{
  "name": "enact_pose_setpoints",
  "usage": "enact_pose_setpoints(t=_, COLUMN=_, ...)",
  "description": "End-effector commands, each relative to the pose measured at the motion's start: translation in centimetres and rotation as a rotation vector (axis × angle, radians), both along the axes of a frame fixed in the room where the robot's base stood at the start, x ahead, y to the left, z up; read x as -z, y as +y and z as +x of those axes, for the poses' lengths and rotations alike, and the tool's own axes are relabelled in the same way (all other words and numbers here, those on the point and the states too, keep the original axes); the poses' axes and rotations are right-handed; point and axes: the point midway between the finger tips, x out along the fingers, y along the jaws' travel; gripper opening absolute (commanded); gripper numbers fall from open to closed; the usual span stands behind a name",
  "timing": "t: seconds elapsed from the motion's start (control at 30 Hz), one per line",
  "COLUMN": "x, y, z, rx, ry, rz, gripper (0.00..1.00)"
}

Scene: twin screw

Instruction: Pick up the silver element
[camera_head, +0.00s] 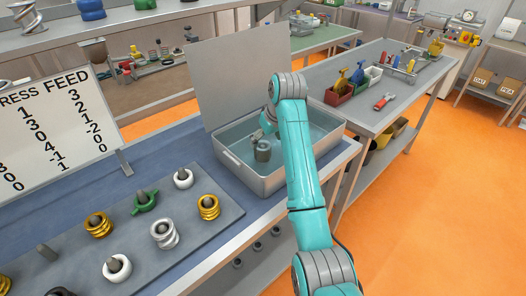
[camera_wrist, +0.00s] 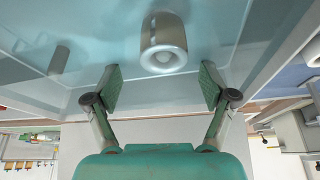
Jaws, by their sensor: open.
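A silver, hollow, rounded element (camera_wrist: 163,42) is inside the metal tub in the wrist view, just beyond my fingertips and nearly centred between them. In the head view it seems to be the grey cylinder (camera_head: 262,151) in the tub (camera_head: 268,185), partly hidden by my gripper. My gripper (camera_wrist: 161,80) is open and empty, its two green-padded fingers spread on either side of the view. In the head view my gripper (camera_head: 266,127) is over the tub. Another silver, coiled element (camera_head: 163,234) sits on the grey board.
The grey board (camera_head: 208,237) holds gold, green and white elements on pegs. A raised lid (camera_head: 240,75) stands behind the tub, whose walls surround the element. A number sign (camera_head: 50,130) stands left. Another bench (camera_head: 365,120) with bins and tools is at right.

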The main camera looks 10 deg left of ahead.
Motion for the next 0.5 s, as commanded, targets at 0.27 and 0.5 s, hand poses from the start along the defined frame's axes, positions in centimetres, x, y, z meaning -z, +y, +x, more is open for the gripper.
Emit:
enact_pose_setpoints(t=0.27, x=2.8, y=0.8, z=0.3, rx=0.0, ry=0.002, rz=-0.001, gripper=0.83)
enact_pose_setpoints(t=0.5, x=5.0, y=1.4, z=1.0, rx=0.001, ry=0.0, rz=0.0, gripper=0.83)
